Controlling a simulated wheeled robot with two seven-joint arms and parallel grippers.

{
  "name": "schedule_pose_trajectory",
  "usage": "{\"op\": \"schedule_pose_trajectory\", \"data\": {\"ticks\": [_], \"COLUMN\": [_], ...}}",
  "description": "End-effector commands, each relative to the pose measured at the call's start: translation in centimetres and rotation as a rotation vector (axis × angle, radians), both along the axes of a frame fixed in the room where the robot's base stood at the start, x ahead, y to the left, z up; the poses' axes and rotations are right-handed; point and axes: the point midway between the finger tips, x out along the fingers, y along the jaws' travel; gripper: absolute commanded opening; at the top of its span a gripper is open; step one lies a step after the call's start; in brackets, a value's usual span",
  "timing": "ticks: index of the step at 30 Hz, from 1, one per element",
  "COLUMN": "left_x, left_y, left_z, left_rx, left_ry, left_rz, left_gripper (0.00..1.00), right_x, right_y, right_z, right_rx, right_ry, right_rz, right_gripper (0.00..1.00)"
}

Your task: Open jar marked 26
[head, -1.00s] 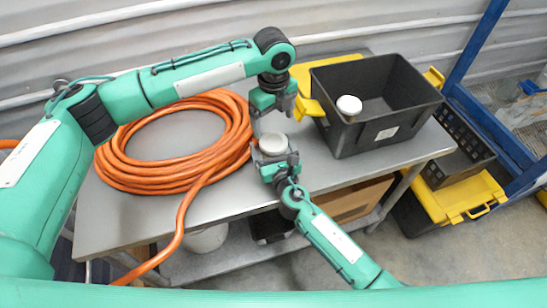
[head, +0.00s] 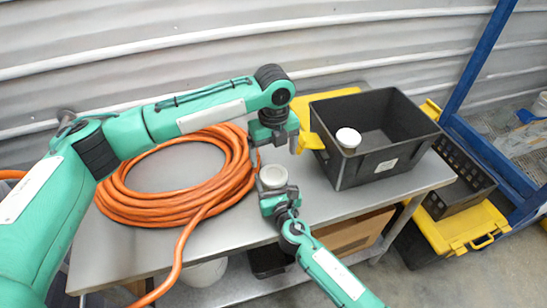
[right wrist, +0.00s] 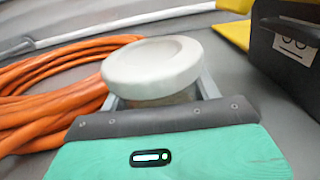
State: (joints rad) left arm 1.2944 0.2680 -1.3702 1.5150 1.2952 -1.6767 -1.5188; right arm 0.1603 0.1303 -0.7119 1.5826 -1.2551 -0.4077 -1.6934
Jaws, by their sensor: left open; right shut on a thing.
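A jar with a white lid (head: 273,176) stands at the table's front middle, beside the orange hose. My right gripper (head: 274,188) is shut around its body from the front. The right wrist view shows the white lid (right wrist: 152,67) seated on top, with the jar body mostly hidden below it. My left gripper (head: 274,148) is open and empty, pointing down above and behind the jar, apart from the lid. A second white-lidded jar (head: 348,138) is in the black crate, near its left wall. No number is readable on either jar.
A coiled orange hose (head: 185,211) covers the table's left part, with its end hanging over the front edge. The black crate (head: 375,163) stands at the right with a yellow lid (head: 312,106) behind it. The grey table (head: 330,205) is bare in front of the crate.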

Motion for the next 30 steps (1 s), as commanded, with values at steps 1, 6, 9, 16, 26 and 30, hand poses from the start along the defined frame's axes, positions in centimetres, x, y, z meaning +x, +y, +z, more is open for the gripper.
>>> {"op": "schedule_pose_trajectory", "data": {"ticks": [1, 6, 9, 16, 26, 30], "left_x": [0.0, -0.1, 0.0, 0.0, -0.1, -0.1], "left_y": [0.0, 0.0, 0.0, 0.0, 0.0, 0.0], "left_z": [0.0, 0.1, 0.2, 0.3, -0.9, -3.1], "left_rx": [-0.001, 0.0, 0.0, 0.0, 0.0, 0.0], "left_ry": [0.001, 0.002, 0.002, 0.001, 0.003, 0.004], "left_rz": [-0.075, -0.35, -0.506, -0.781, -0.892, -0.89], "left_gripper": [0.87, 0.87, 0.87, 0.87, 0.87, 0.87], "right_x": [0.0, 0.0, 0.0, 0.0, 0.0, 0.0], "right_y": [0.0, 0.0, 0.0, 0.0, 0.0, 0.0], "right_z": [0.0, 0.0, 0.0, 0.0, -0.1, -0.1], "right_rx": [0.0, 0.0, 0.0, 0.0, 0.0, 0.0], "right_ry": [0.001, 0.001, 0.001, 0.001, 0.001, 0.001], "right_rz": [0.0, 0.0, 0.0, 0.0, 0.0, 0.0], "right_gripper": [0.0, 0.0, 0.0, 0.0, 0.0, 0.0]}}
